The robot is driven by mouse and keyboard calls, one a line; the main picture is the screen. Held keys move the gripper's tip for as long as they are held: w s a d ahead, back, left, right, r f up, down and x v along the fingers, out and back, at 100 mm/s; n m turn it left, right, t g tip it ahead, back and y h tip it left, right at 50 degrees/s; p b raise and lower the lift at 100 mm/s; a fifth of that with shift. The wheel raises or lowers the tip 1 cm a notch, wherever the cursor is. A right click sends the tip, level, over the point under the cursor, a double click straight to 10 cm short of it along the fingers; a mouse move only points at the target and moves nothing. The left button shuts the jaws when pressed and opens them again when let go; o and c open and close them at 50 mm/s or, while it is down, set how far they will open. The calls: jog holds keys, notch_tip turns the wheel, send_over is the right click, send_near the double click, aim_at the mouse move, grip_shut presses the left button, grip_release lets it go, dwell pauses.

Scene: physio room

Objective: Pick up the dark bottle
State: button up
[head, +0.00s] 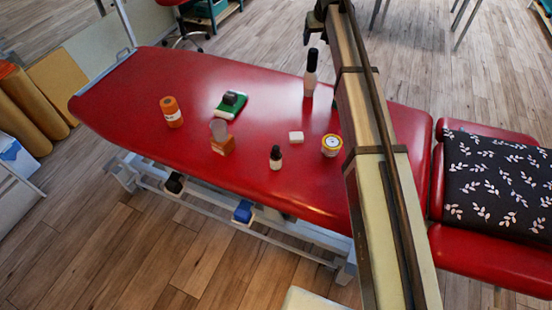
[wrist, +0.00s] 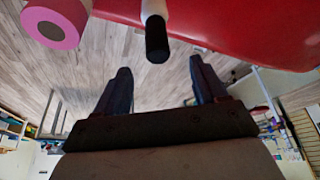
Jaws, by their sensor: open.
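A small bottle (head: 276,161) with a black cap, dark body and pale label stands upright near the front edge of the red treatment table (head: 230,85). A taller bottle (head: 311,72) with a long black cap and pale body stands near the far edge; I cannot tell for sure which one is the dark bottle.
On the table are an orange bottle (head: 171,111), an amber container (head: 221,139), a green pad with a dark item (head: 230,105), a white block (head: 296,137) and a yellow-rimmed jar (head: 331,145). A leaf-patterned dark cushion (head: 490,185) lies right. A pink roll (wrist: 52,22) shows in the wrist view.

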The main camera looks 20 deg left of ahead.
jog(key=s+a+f, duration=0.1)
jog(key=s, duration=0.3)
jog(key=n+g+y, duration=0.2)
jog(key=n+g, duration=0.3)
jog(key=n, duration=0.8)
send_near(277, 148)
jog(key=x, duration=0.8)
jog(key=shift+w+d, duration=0.15)
jog(key=shift+d, duration=0.15)
jog(key=shift+a+x, duration=0.15)
jog(key=shift+x, duration=1.2)
jog(key=shift+a+x, duration=0.1)
jog(key=shift+x, duration=1.3)
jog(key=shift+r, duration=0.15)
